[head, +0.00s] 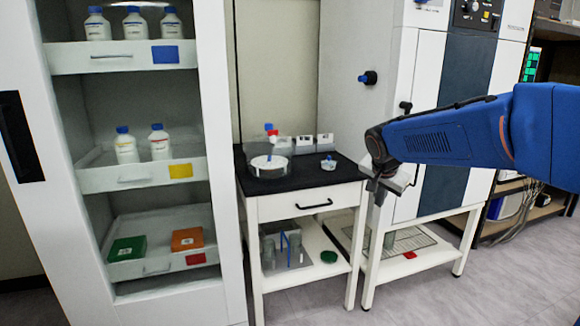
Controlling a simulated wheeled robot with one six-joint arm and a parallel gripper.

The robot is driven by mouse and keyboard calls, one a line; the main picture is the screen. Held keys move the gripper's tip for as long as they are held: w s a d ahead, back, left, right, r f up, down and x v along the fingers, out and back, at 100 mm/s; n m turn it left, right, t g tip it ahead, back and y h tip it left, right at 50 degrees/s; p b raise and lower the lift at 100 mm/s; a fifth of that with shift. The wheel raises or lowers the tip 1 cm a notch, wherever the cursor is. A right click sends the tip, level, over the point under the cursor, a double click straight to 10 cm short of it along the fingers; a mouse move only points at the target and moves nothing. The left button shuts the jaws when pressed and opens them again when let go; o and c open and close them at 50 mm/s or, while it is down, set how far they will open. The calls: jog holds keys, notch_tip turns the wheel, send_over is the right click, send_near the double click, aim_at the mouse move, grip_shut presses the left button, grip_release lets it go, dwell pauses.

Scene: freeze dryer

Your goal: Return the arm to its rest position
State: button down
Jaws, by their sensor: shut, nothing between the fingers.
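My blue arm (440,134) reaches in from the right edge of the head view, stretched to the left in front of the freeze dryer (455,70). My gripper (378,198) hangs at its end, pointing down, with its fingers shut and empty. It is to the right of the small table's black top (308,178) and appears apart from it. The arm hides part of the dryer's front.
An open-fronted cabinet (222,130) with bottles and boxes on pull-out shelves stands at left. The table holds a clear round vessel (269,166) and small items. A dark shelf rack (560,60) is at far right. Grey floor (430,290) is clear in front.

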jog(key=s+f+n, duration=0.3)
jog(key=s, duration=0.9)
jog(key=s+d+f+n+y, duration=0.1)
jog(key=s+f+n, duration=0.2)
jog(key=s, duration=1)
jog(key=s+f+n+g+y, duration=0.1)
jog(key=s+f+n, duration=0.2)
jog(key=s, duration=0.9)
jog(key=shift+s+d+f, duration=0.15)
jog(key=shift+s+d, duration=0.15)
jog(key=shift+d, duration=0.1)
